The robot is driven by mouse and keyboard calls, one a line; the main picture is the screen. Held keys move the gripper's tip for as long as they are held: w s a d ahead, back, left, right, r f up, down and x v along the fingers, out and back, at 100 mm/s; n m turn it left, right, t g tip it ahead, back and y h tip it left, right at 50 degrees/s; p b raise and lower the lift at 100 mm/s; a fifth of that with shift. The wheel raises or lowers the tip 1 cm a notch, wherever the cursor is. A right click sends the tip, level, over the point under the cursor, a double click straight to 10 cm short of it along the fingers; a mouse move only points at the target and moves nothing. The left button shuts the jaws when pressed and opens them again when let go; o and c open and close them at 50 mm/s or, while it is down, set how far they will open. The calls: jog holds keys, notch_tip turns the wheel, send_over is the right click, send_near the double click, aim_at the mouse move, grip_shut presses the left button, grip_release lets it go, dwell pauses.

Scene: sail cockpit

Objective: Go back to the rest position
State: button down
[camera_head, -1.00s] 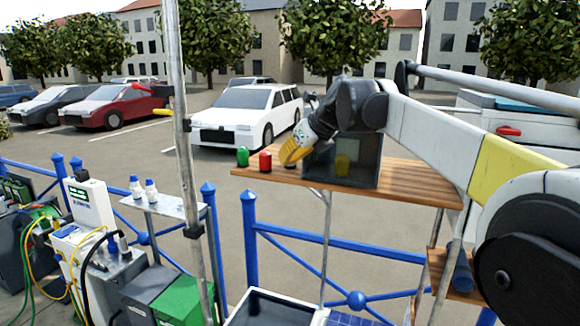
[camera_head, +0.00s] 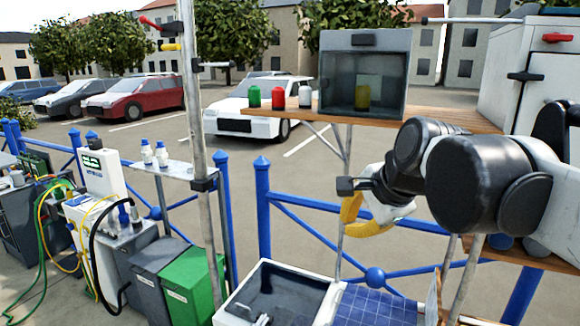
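My gripper (camera_head: 350,208) is at the right of centre, below the wooden shelf and in front of the blue railing. Its yellow finger part points down and to the left. Nothing shows held in it, but its fingertips are too small and turned to tell whether they are open. My arm comes in from the right edge, folded, with dark round joints close to the camera.
A wooden shelf (camera_head: 445,122) carries green (camera_head: 254,96), red (camera_head: 278,98) and white (camera_head: 305,95) containers and a glass-fronted box (camera_head: 365,42). A white basin (camera_head: 250,309) stands below my gripper.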

jog(key=s+d+f+n+h+b, duration=0.1)
jog(key=s+f+n+b, duration=0.3)
jog(key=f, duration=0.7)
jog(key=s+d+f+n+b, duration=0.4)
jog(key=s+f+n+b, duration=0.1)
jog(key=f, duration=0.7)
jog(key=s+d+f+n+h+b, duration=0.1)
jog(key=s+f+n+b, duration=0.3)
jog(key=f, duration=0.8)
jog(key=s+d+b, duration=0.1)
jog(key=s+b, duration=0.1)
jog(key=s, duration=0.2)
jog(key=shift+d+n+h, duration=0.15)
jog(key=shift+n+h, duration=0.15)
jog(key=shift+r, duration=0.1)
